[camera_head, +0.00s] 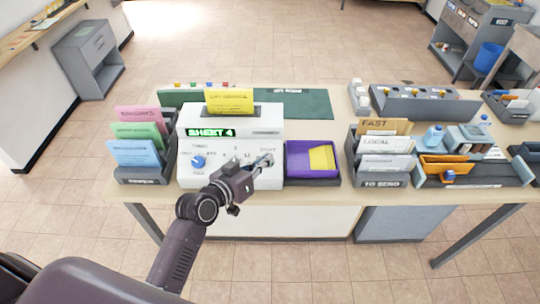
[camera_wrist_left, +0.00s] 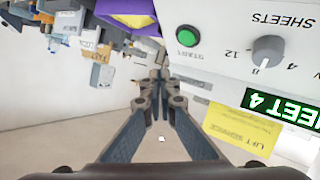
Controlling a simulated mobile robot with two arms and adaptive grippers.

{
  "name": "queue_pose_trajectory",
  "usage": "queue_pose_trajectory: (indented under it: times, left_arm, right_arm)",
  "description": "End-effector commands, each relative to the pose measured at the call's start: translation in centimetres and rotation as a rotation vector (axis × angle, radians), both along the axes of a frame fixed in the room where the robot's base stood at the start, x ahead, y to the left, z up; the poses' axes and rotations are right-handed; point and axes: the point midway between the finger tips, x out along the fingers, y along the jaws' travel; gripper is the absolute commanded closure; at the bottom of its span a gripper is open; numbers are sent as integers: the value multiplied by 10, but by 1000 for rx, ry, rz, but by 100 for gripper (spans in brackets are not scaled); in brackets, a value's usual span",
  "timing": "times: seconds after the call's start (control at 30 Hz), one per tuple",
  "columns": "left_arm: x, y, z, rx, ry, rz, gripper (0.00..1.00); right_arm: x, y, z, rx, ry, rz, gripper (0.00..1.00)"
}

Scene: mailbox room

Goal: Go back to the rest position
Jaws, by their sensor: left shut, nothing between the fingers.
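My left gripper (camera_head: 264,161) is shut and empty. In the head view its arm comes up from the bottom left, and the fingers are in front of the right part of the white machine (camera_head: 245,120). In the left wrist view the closed fingertips (camera_wrist_left: 158,80) point at a pale surface, with a green START button (camera_wrist_left: 187,36) and a grey SHEETS knob (camera_wrist_left: 268,50) above and to the right. The machine's green display reads SHEET 4, and a yellow sheet (camera_head: 229,100) stands in its top. I cannot tell whether the fingers touch the machine. My right gripper is in no view.
A purple tray (camera_head: 300,160) with a yellow sheet stands right of the machine. Coloured folders (camera_head: 135,152) stand to its left. A TO SEND sorter (camera_head: 382,183) and an orange-envelope tray (camera_head: 512,176) are further right. The floor in front of the table is clear.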

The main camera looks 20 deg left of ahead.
Motion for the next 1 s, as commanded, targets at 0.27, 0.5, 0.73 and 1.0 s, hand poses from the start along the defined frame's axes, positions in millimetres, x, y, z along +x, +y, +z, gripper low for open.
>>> queue_pose_trajectory:
  times: [0.27, 0.5, 0.73, 1.0]
  left_arm:
    - [-6, -3, -4, 11, 17, -11, 100]
    - [-99, -21, -56, 188, 291, -123, 100]
    - [-193, -5, -85, 347, 562, -144, 100]
    - [-273, 21, -89, 457, 780, -107, 100]
  right_arm:
    - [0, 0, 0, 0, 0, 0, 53]
    - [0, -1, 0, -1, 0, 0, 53]
    - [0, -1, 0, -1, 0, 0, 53]
    - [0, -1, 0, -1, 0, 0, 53]
